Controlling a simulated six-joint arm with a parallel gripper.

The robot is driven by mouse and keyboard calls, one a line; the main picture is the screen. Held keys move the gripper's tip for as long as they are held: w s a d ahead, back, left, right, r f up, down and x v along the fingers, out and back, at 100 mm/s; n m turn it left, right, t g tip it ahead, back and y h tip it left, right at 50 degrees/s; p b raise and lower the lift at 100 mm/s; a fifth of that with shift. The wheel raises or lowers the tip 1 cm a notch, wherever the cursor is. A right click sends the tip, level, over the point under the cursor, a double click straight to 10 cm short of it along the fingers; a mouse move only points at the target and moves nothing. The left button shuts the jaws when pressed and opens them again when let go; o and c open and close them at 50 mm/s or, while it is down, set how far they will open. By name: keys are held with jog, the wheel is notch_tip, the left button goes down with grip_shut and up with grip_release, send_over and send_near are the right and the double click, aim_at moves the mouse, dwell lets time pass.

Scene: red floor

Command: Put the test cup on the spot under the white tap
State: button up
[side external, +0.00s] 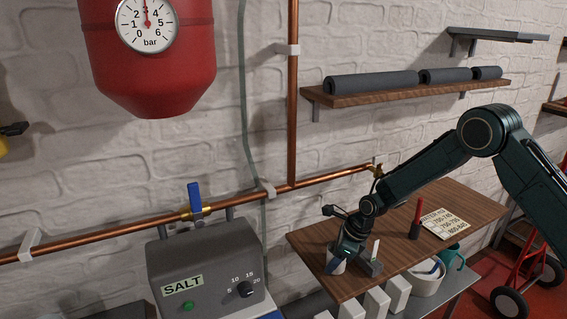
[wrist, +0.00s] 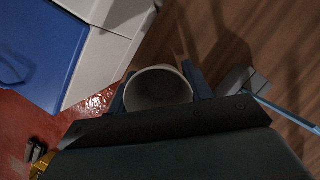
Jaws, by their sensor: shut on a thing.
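The test cup (side external: 338,265) is a small whitish cup at the left front part of the wooden table (side external: 462,203). My gripper (side external: 343,257) points down and is shut on it. In the wrist view the open mouth of the cup (wrist: 158,90) faces the camera, with a blue finger on either side, and it looks empty. I cannot tell whether its base touches the wood. A brass tap (side external: 376,170) is on the copper pipe behind my arm, partly hidden. I cannot make out a white tap or the spot under it.
A small grey block with a white upright piece (side external: 371,267) stands close right of the cup. A red marker-like item (side external: 416,217) and a printed card (side external: 446,222) are farther right. The grey SALT unit (side external: 205,267) is left of the table. A white bucket (side external: 426,277) is below.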

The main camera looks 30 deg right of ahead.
jog(key=shift+f, duration=0.2)
jog(key=o, duration=1)
jog(key=shift+c, duration=0.2)
jog(key=v, duration=1.3)
jog(key=shift+r, duration=0.4)
jog(key=shift+d, duration=0.1)
